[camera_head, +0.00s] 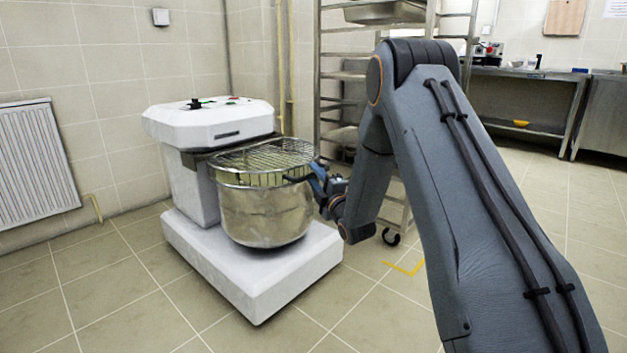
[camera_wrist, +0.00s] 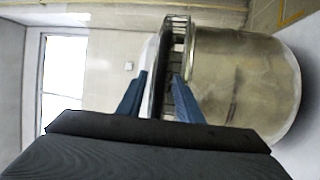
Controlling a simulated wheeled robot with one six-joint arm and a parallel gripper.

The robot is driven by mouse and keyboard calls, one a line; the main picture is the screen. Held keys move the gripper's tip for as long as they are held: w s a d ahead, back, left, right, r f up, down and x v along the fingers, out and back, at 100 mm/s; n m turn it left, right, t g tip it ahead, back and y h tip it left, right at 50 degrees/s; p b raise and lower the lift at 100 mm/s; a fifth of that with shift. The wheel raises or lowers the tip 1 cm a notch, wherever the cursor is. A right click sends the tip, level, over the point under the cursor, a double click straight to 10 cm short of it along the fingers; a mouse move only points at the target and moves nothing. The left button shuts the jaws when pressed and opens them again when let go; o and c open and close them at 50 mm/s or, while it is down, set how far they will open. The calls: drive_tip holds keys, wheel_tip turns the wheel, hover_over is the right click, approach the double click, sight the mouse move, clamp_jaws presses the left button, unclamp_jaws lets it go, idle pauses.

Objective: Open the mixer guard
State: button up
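The white mixer (camera_head: 208,125) stands left of centre in the head view, with its steel bowl (camera_head: 265,212) under the head. The wire guard (camera_head: 262,155) lies flat over the bowl, closed. My gripper (camera_head: 316,180) is at the guard's right-hand rim, partly hidden by its own wrist. In the wrist view, turned on its side, the gripper's blue fingers (camera_wrist: 160,80) stand apart. The guard's edge (camera_wrist: 177,45) shows ahead between and beyond them, with the bowl (camera_wrist: 240,80) on the right. I cannot tell whether a finger touches the rim.
A wheeled tray rack (camera_head: 335,85) stands behind my arm. A radiator (camera_head: 30,150) hangs on the left wall, and a steel table (camera_head: 525,100) is at the back right. The tiled floor (camera_head: 130,300) in front of the mixer is clear.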

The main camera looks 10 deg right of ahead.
drive_tip(key=shift+w+a+r, duration=0.1)
drive_tip(key=shift+w+a, duration=0.05)
drive_tip(key=shift+w, duration=0.35)
drive_tip(key=shift+c, duration=0.2)
clamp_jaws()
drive_tip(key=shift+r, duration=0.1)
